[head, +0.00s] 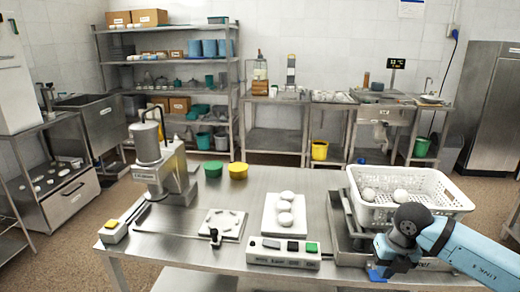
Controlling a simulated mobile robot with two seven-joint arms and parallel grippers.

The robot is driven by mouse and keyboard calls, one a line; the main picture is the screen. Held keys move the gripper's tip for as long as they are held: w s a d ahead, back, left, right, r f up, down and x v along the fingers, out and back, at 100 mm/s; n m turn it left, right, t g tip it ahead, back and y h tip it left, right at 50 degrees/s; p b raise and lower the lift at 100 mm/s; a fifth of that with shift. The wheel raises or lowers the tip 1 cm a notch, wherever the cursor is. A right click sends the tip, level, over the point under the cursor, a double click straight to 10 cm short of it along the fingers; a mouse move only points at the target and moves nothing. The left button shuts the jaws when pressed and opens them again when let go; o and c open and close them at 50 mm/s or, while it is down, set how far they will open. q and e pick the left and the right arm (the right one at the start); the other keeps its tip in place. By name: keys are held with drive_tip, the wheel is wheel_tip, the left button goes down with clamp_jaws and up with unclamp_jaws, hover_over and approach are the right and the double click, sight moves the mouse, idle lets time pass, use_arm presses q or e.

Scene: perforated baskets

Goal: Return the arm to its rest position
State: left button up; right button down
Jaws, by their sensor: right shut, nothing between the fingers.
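My right arm comes in from the right edge, light blue with a dark wrist joint. My right gripper (384,268) points down at the table's front right, in front of the white perforated basket (448,194). It is shut and empty, and its fingertips are small and partly hidden. The arm and wrist cover part of the basket's front right side. My left gripper is not in view.
The basket holds white round pieces (368,194) and stands on a metal tray (337,222). A white board (271,228) with white rounds, a control box (284,253), a press machine (160,165) and green and yellow lids share the steel table (255,180).

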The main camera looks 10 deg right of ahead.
drive_tip(key=s+a+m+t+y, duration=0.3)
drive_tip(key=s+a+y, duration=0.2)
drive_tip(key=a+y, duration=0.55)
drive_tip(key=s+a+m+t+y, duration=0.35)
drive_tip(key=a+y, duration=0.35)
drive_tip(key=a, duration=0.7)
drive_tip(key=s+d+f+m+t+h, duration=0.2)
drive_tip(key=d+f+m+t+h, duration=0.25)
drive_tip(key=m, duration=0.55)
drive_tip(key=s+d+f+m+t+h, duration=0.1)
drive_tip(key=d+f+m+t+h, duration=0.1)
drive_tip(key=f+m+t+h, duration=0.45)
drive_tip(key=s+d+f+m+g+h, duration=0.1)
drive_tip(key=s+f+m+g+h, duration=0.3)
drive_tip(key=s+f+m+g, duration=0.6)
wheel_tip(320, 180, up, 16)
drive_tip(key=s+d+n+t+p, duration=0.1)
drive_tip(key=n+t+p, duration=0.1)
drive_tip(key=p, duration=1.6)
drive_tip(key=shift+d+p, duration=0.15)
drive_tip(key=shift+p, duration=0.2)
drive_tip(key=shift+r+t+h, duration=0.15)
drive_tip(key=shift+t+h, duration=0.1)
